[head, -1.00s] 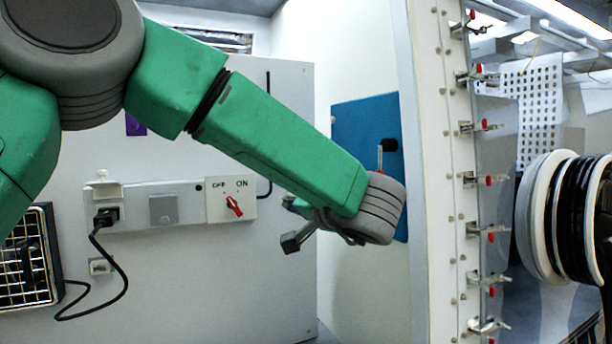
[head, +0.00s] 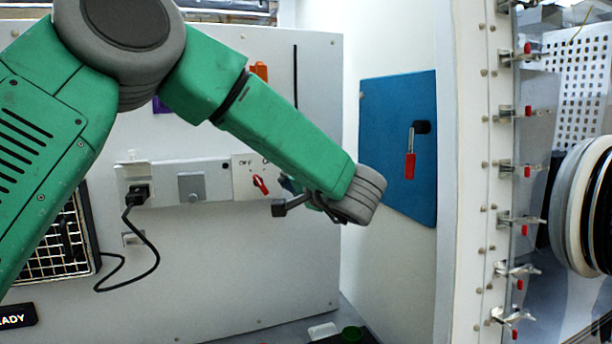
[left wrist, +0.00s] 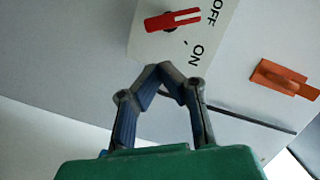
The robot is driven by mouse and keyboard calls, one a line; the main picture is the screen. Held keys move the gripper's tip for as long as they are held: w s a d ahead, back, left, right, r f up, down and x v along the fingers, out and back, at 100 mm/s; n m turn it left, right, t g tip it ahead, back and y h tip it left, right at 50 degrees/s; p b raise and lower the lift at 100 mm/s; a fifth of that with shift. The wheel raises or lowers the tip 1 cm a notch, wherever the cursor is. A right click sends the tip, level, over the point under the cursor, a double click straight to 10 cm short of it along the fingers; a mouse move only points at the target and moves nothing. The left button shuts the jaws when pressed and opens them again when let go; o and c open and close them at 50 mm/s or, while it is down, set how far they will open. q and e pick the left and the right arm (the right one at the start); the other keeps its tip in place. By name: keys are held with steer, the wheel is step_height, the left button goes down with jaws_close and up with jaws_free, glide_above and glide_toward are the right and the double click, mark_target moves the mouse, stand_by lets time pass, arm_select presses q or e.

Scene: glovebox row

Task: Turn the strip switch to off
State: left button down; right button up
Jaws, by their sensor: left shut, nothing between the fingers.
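The strip switch is a red knob (head: 260,185) on a white plate at the right end of a wall-mounted power strip (head: 218,182). In the left wrist view the red knob (left wrist: 172,20) lies with its long end toward the word OFF, away from ON. In the head view it slants from upper left to lower right. My right gripper is not in view.
A black plug (head: 137,194) with a hanging cable sits in the strip's left end. A blue panel (head: 385,130) with a red-handled lever (head: 410,155) is on the right wall. An orange part (left wrist: 284,78) is on the back wall. A clamp-lined frame stands far right.

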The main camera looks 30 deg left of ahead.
mark_target(261, 185)
arm_select(q)
steer(key=shift+s+a+f, duration=0.2)
steer(key=shift+s+a, duration=0.1)
steer(key=shift+a, duration=0.25)
steer(key=shift+s+a+f, duration=0.2)
steer(key=shift+s+a, duration=0.05)
steer(key=shift+a, duration=0.3)
steer(key=shift+a+f, duration=0.2)
steer(key=shift+a, duration=0.2)
steer(key=shift+d+r, duration=0.1)
steer(key=shift+d, duration=0.5)
steer(key=shift+s+r+p, duration=0.1)
steer(key=shift+p, duration=0.45)
steer(key=shift+s+p, duration=0.1)
steer(key=shift+p, duration=0.3)
steer(key=shift+s+a+f+p, duration=0.1)
steer(key=shift+a+f+p, duration=0.25)
steer(key=shift+p, duration=0.05)
steer(key=p, duration=0.3)
steer(key=shift+f+m+y+p, duration=0.3)
steer(key=shift+m+p, duration=0.1)
steer(key=shift+m, duration=0.3)
steer(key=shift+a, duration=0.1)
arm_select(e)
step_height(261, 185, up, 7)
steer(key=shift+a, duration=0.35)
arm_select(q)
steer(key=shift+s+f, duration=0.1)
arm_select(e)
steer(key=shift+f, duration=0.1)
